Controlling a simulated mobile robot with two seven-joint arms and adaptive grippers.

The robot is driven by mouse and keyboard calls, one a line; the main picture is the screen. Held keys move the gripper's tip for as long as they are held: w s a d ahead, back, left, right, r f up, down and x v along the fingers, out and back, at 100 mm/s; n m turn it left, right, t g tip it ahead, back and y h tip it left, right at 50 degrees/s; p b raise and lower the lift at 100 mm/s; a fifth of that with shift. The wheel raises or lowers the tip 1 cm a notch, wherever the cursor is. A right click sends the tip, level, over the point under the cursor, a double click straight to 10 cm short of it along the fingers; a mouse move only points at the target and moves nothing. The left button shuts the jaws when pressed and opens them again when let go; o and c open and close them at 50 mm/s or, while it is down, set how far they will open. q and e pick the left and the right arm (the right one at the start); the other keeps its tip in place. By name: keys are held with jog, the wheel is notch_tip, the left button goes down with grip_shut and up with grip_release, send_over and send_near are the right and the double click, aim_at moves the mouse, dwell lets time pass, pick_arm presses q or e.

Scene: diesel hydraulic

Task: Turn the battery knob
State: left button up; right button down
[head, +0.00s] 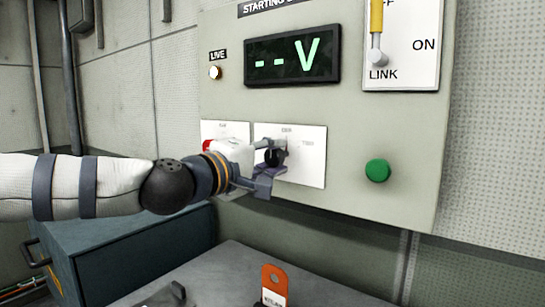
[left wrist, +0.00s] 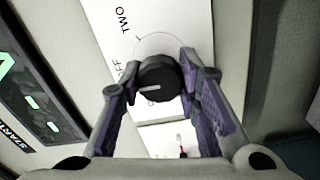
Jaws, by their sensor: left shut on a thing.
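The battery knob (left wrist: 158,82) is a round black knob with a light pointer line, on a white plate marked OFF and TWO. In the head view the knob (head: 272,157) shows partly behind my gripper on the white plate (head: 313,160). My left gripper (left wrist: 160,80) has its two purple-grey fingers on either side of the knob, shut on it. In the head view the left gripper (head: 274,163) reaches the plate from the left. The pointer line lies toward the OFF side in the wrist view. My right gripper is not in view.
The grey panel (head: 350,140) carries a display (head: 292,60) reading "--V", a LIVE lamp (head: 215,72), a green button (head: 377,170) and a yellow-handled LINK switch (head: 376,30). Below are a grey bench top (head: 230,275) with an orange tag (head: 274,283) and a blue-grey cabinet (head: 130,250).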

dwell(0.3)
pick_arm(q)
jog(key=o, duration=1.2)
jog(key=v, duration=1.2)
